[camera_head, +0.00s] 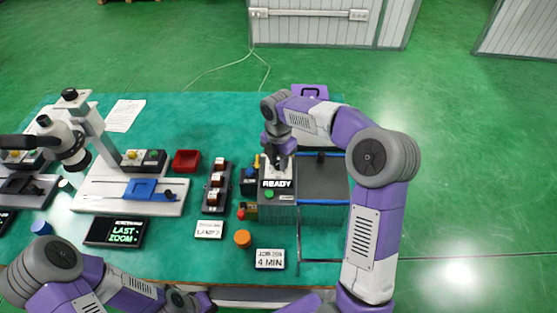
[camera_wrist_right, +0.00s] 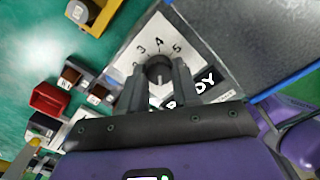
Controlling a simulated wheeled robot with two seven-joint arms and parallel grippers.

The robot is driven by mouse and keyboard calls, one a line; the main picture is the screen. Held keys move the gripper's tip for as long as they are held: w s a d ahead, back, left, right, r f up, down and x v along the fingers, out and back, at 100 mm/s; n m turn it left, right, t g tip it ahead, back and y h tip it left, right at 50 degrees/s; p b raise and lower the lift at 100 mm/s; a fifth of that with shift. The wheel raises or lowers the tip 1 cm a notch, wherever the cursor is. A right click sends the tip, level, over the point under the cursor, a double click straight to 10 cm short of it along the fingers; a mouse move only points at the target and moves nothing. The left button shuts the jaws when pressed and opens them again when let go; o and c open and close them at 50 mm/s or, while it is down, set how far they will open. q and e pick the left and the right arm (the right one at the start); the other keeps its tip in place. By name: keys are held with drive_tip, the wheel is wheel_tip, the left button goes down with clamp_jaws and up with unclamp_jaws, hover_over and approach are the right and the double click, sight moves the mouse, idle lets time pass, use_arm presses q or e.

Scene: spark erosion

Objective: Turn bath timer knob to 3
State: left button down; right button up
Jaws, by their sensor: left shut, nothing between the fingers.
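The bath timer knob (camera_wrist_right: 158,68) is a dark round knob on a pale dial plate (camera_wrist_right: 186,36) with numerals; 3, 4 and 5 are readable around its far side. Where the knob points cannot be told. My right gripper (camera_wrist_right: 160,82) has one finger on each side of the knob, seemingly touching it. In the head view my right gripper (camera_head: 278,163) reaches down onto the top of the grey box with a READY display (camera_head: 277,184), hiding the knob. My left arm is at the lower left; its fingers are out of frame.
A dark-topped tank (camera_head: 325,180) stands right of the box. A card (camera_head: 270,259) reads 4 MIN. An orange round piece (camera_head: 242,238), a rack of several blocks (camera_head: 216,187), a red bin (camera_head: 187,161) and a microscope station (camera_head: 130,188) are to the left.

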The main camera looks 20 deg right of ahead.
drive_tip(key=shift+c, duration=1.2)
